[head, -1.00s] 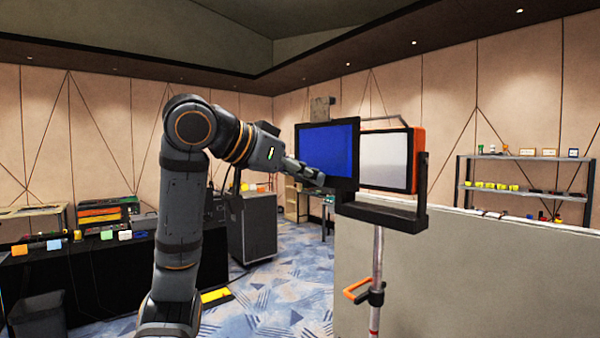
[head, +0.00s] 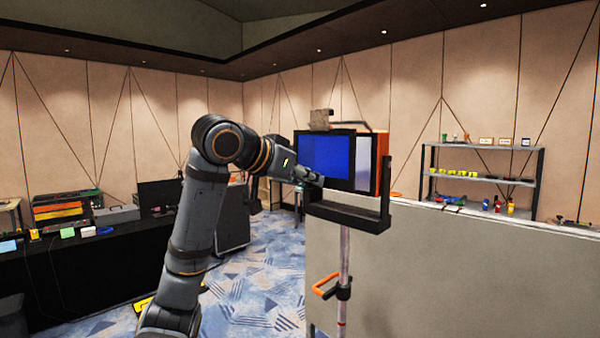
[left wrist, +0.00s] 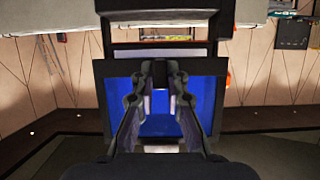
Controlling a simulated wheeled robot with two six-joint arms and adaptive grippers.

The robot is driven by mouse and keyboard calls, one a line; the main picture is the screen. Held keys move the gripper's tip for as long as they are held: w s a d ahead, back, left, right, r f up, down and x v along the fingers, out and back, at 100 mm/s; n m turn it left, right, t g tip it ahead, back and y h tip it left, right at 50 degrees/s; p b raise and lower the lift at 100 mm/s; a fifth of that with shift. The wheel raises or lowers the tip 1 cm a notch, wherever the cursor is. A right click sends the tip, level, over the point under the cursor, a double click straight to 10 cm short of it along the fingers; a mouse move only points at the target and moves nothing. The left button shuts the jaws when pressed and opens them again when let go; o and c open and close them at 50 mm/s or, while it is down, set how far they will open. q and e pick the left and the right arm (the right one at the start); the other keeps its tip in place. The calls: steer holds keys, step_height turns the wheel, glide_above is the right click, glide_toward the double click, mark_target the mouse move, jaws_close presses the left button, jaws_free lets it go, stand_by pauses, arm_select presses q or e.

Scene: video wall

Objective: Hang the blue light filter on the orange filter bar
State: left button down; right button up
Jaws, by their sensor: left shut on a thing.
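The blue light filter (head: 322,156), a blue pane in a black frame, is upright at the middle of the head view. My left gripper (head: 316,180) is shut on its lower edge at the left. In the left wrist view, the fingers (left wrist: 160,72) lie across the frame and the blue pane (left wrist: 158,122) fills the middle. Behind the filter stands a lamp panel with an orange side (head: 382,165); the filter covers much of its pale face (head: 363,158). I cannot make out the orange filter bar for certain. My right gripper is not in view.
The lamp sits in a black yoke (head: 348,214) on a pole (head: 345,255) with an orange-handled clamp (head: 326,286). A grey low wall (head: 450,280) stands at right, with a shelf (head: 480,180) behind it. A black-draped table (head: 90,270) is at left.

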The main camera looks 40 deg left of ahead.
arm_select(q)
steer(key=w+p, duration=0.2)
steer(key=w, duration=0.2)
steer(key=shift+d+r, duration=0.1)
steer(key=shift+d, duration=0.05)
steer(key=shift+w+f+b, duration=0.2)
steer(key=shift+f+b, duration=0.2)
steer(key=shift+f, duration=0.45)
steer(key=c, duration=1.3)
jaws_free()
glide_toward(322, 174)
steer(key=shift+s+a+f, duration=0.3)
steer(key=shift+s+f, duration=0.05)
steer(key=shift+f, duration=0.2)
